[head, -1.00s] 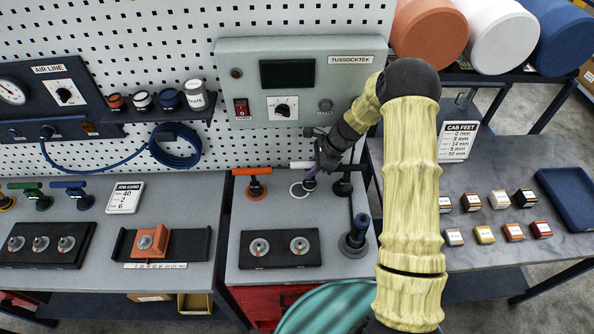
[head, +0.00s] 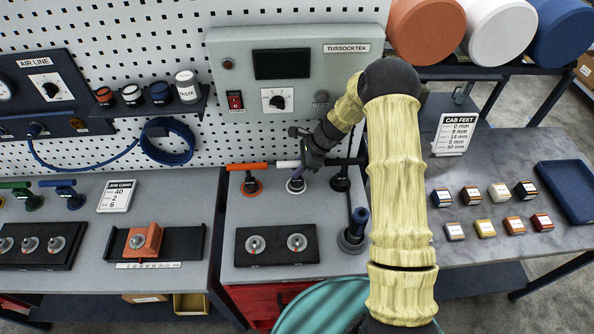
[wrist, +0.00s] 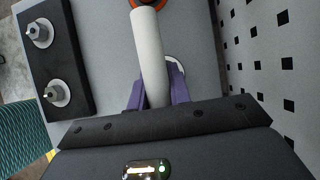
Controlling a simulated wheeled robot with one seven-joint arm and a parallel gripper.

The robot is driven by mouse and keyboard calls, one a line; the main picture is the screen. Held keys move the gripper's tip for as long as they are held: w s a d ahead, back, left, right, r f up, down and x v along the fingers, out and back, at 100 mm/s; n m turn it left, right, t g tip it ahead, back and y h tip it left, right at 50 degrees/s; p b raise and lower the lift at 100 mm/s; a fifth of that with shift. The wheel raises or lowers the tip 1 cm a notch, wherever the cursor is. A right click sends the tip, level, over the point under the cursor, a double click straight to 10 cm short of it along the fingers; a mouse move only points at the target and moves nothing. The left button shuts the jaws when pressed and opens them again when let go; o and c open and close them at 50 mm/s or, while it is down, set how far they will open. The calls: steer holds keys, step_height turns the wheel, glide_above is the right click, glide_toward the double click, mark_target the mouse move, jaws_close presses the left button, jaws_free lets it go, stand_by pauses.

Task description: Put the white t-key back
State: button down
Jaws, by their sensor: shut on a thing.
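The white t-key (head: 288,164) shows its white crossbar in the head view, level with the orange t-key (head: 247,167) to its left. My gripper (head: 298,171) is shut on it. In the wrist view the white handle (wrist: 149,50) lies between the purple fingers of my gripper (wrist: 152,92). A white ring seat (head: 296,186) is on the grey bench top directly below; its edge also shows beside a finger in the wrist view (wrist: 177,66). The key's shaft is mostly hidden, so I cannot tell whether it is seated in the ring.
The orange t-key stands upright close on the left, a black t-key (head: 341,178) close on the right. A blue-topped post (head: 355,232) stands in front right. A black block with two metal fittings (head: 277,245) lies in front. The grey control box (head: 293,75) is behind.

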mark_target(342, 160)
steer(key=shift+a+r, duration=0.1)
steer(key=shift+a, duration=0.05)
steer(key=c, duration=1.3)
jaws_free()
steer(key=shift+s, duration=0.1)
steer(key=shift+d+r, duration=0.3)
steer(key=shift+r, duration=0.15)
steer(key=shift+d+r+b, duration=0.65)
steer(key=shift+d+b, duration=0.15)
steer(key=shift+d, duration=0.15)
steer(key=d+b, duration=0.4)
steer(key=d, duration=0.6)
steer(key=shift+d+r, duration=0.1)
steer(key=shift+d, duration=0.15)
steer(key=shift+d+r, duration=0.1)
steer(key=shift+d, duration=0.2)
